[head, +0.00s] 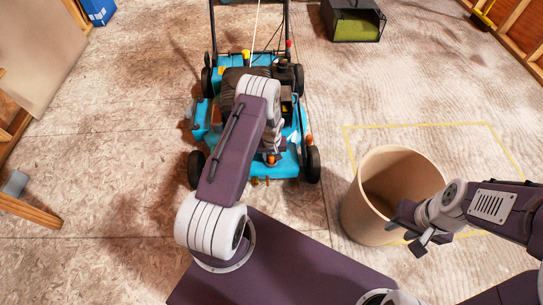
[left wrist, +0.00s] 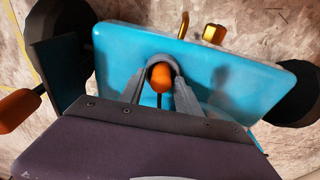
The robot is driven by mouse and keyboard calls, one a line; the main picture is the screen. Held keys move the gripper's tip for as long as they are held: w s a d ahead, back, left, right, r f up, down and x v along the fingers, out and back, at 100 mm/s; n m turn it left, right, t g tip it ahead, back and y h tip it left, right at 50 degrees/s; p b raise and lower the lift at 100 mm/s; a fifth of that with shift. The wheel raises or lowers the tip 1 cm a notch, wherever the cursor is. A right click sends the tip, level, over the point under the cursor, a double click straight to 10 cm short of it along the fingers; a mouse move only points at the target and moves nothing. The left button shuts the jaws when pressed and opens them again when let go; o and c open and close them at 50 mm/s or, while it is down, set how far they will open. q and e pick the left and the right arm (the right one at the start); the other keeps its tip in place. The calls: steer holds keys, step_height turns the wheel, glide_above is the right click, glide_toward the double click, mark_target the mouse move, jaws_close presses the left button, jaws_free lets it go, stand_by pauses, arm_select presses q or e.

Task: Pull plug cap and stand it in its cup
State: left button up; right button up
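The blue mower (head: 290,165) stands on the floor ahead, with my left arm reaching over its deck. My left gripper (head: 271,158) is low at the front of the deck. In the left wrist view its two grey fingers (left wrist: 161,72) lie on either side of a dark, rounded piece with an orange part (left wrist: 161,79), which looks like the plug cap. I cannot tell whether the fingers press on it. Brass fittings (left wrist: 213,33) show beyond the blue housing. I cannot make out the cup. My right gripper (head: 411,234) is open and empty by the bin.
A tan round bin (head: 357,205) stands right of the mower, partly inside a yellow floor outline (head: 420,125). A black box with a green inside (head: 355,28) is at the back. The floor left of the mower is clear.

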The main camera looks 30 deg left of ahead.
mark_target(272, 158)
arm_select(q)
steer(key=shift+s+f, duration=0.1)
steer(key=shift+s, duration=0.1)
steer(key=r+p, duration=0.2)
steer(key=r, duration=0.1)
steer(key=r+p, duration=0.2)
steer(key=r, duration=0.1)
steer(key=r+p, duration=0.2)
steer(key=r, duration=0.1)
steer(key=shift+s+d+r, duration=0.1)
steer(key=shift+s+d, duration=0.15)
steer(key=shift+s, duration=0.1)
